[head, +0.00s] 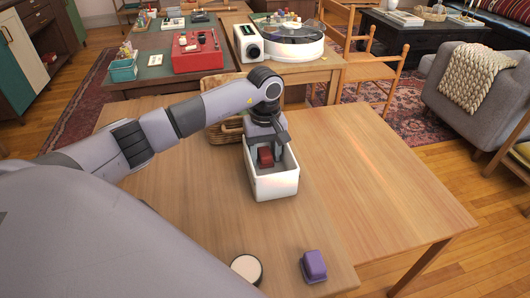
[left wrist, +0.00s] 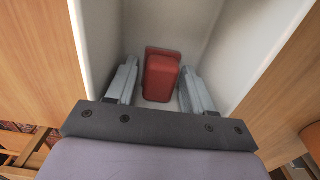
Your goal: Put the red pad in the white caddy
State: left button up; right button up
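The white caddy (head: 275,187) is an open box on the wooden table, also filling the left wrist view (left wrist: 242,40). The red pad (head: 265,157) is inside the caddy, between its walls. In the left wrist view the pad (left wrist: 162,77) stands between the two fingers of my left gripper (left wrist: 160,88). Narrow gaps show beside the pad, so the fingers look open around it. In the head view my left gripper (head: 266,143) reaches down into the caddy from above. Its fingertips are mostly hidden there. My right gripper is not in view.
A purple block (head: 314,266) and a round white-topped object (head: 247,268) are at the table's near edge. A wicker basket (head: 222,132) stands behind the caddy. The table (head: 390,190) is clear to the right. A red box (head: 197,50) sits on a farther table.

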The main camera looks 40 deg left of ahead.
aim_at(265, 152)
pick_arm(q)
notch_tip(265, 152, up, 12)
jog(key=p, duration=0.1)
jog(key=shift+r, duration=0.15)
dwell(0.3)
dwell(0.5)
